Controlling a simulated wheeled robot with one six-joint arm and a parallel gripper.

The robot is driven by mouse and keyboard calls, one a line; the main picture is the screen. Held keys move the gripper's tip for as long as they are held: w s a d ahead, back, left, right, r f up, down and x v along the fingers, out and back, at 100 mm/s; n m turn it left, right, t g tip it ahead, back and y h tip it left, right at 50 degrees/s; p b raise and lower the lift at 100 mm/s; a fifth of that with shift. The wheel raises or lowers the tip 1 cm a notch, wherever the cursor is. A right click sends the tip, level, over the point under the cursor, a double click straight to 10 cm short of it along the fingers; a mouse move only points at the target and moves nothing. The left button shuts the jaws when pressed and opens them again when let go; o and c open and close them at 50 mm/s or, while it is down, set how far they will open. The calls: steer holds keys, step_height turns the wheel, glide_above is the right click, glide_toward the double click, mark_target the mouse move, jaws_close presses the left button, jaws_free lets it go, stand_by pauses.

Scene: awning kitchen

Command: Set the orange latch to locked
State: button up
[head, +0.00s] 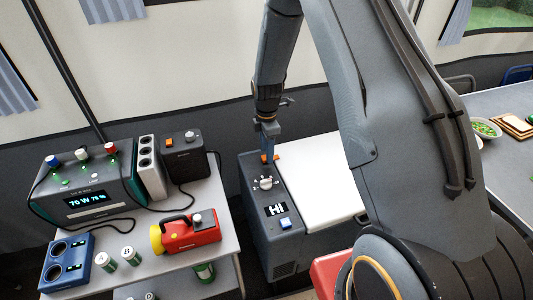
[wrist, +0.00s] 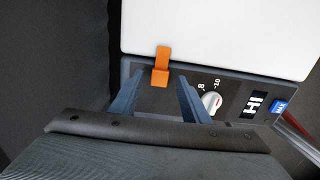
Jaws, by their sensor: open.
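The orange latch (wrist: 162,62) sits at the edge between the white lid (wrist: 220,32) and the dark control panel (wrist: 235,92) of a cooler box. Its upper part lies against the lid edge and its lower part reaches over the panel. In the head view the latch (head: 276,157) shows beside my gripper, partly hidden. My gripper (wrist: 160,76) is open, its two blue-grey fingers on either side of the latch's lower part in the picture. Nothing is held. I cannot tell whether the fingers touch the latch. In the head view my gripper (head: 267,153) points down over the panel.
A white knob (wrist: 212,102), a "HI" display (wrist: 255,105) and a blue MAX button (wrist: 279,106) lie to the right on the panel. A table (head: 224,237) at left holds a power station (head: 90,185), a red lamp (head: 190,232) and a dark box (head: 184,155).

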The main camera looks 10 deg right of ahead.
steer(key=shift+r+b, duration=0.65)
steer(key=shift+r, duration=2.45)
